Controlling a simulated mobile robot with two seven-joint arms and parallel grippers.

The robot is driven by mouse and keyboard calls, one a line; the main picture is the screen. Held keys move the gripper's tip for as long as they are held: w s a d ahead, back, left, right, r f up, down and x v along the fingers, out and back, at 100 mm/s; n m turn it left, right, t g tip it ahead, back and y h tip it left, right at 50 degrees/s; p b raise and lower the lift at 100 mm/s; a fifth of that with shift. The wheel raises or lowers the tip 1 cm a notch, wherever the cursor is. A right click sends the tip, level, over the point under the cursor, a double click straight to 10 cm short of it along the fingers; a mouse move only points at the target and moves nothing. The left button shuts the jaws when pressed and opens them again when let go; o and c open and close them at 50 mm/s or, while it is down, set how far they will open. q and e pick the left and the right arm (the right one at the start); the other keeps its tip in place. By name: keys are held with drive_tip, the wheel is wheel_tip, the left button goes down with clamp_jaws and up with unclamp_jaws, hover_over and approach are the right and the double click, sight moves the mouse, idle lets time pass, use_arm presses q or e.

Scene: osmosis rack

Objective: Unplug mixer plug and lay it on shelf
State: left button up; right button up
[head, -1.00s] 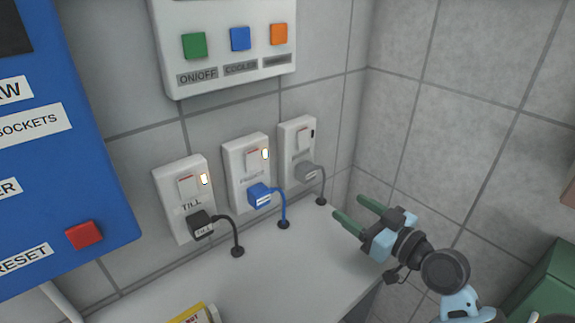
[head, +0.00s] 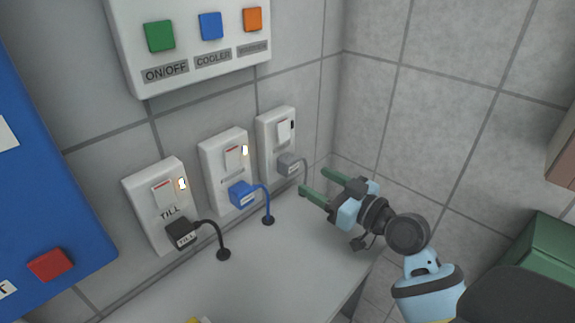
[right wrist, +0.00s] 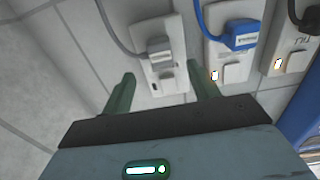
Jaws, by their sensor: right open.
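Three plugs sit in wall sockets: a black plug marked TILL (head: 181,234), a blue plug (head: 242,194) and a grey plug (head: 290,165). I cannot read which is the mixer plug; the grey one is nearest my right gripper. The grey plug's socket (head: 268,150) shows no lit lamp. My right gripper (head: 312,182) is open and empty, its green fingers pointing at the grey plug, just short of it. In the right wrist view the grey plug (right wrist: 158,50) is ahead, roughly between the fingers (right wrist: 162,84). My left gripper is not in view.
The white shelf (head: 270,275) below the sockets is mostly clear. Cords from the plugs enter holes along its back. A button panel (head: 190,60) hangs above, a blue panel (head: 40,190) stands at left, and a tiled side wall (head: 430,110) is close on the right.

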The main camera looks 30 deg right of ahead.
sight(294, 168)
drive_tip(key=shift+x, duration=4.05)
clamp_jaws()
drive_tip(key=shift+v, duration=3)
